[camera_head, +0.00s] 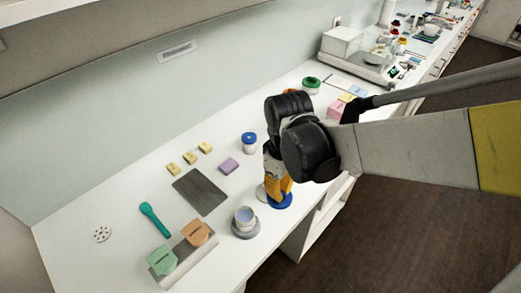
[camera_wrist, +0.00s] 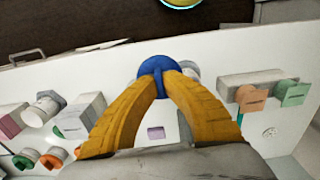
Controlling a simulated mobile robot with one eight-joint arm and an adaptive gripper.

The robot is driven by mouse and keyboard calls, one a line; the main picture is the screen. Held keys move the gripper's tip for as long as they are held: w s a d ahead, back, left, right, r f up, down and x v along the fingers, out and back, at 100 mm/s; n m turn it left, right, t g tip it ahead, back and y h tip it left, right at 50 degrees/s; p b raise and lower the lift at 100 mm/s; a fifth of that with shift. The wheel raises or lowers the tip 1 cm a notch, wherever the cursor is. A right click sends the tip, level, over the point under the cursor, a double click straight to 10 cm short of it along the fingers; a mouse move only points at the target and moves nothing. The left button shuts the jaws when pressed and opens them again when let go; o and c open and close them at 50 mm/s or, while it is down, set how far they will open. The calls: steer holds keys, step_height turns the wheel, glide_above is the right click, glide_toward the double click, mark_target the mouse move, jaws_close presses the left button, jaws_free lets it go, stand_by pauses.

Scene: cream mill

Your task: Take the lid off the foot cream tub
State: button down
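My gripper (camera_head: 281,192) has yellow fingers pointing down near the front edge of the white counter. In the wrist view its fingertips (camera_wrist: 164,76) come together on the middle of a round blue lid (camera_wrist: 152,65). The blue lid (camera_head: 284,202) also shows below the fingers in the head view; whether it touches the counter is unclear. An open tub (camera_head: 245,215) with pale blue contents stands to the left on a round grey base (camera_head: 246,233). It is partly hidden behind a finger in the wrist view (camera_wrist: 190,68). No label is readable.
A white jar with a blue top (camera_head: 249,142) stands behind. A pale disc (camera_head: 261,193) lies beside the lid.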

mark_target(288, 196)
steer(key=shift+d+r, duration=0.75)
steer(key=shift+d, duration=0.35)
steer(key=shift+r+p, duration=0.9)
steer(key=shift+r+p, duration=1.2)
steer(key=shift+r, duration=0.35)
steer(key=shift+f, duration=0.1)
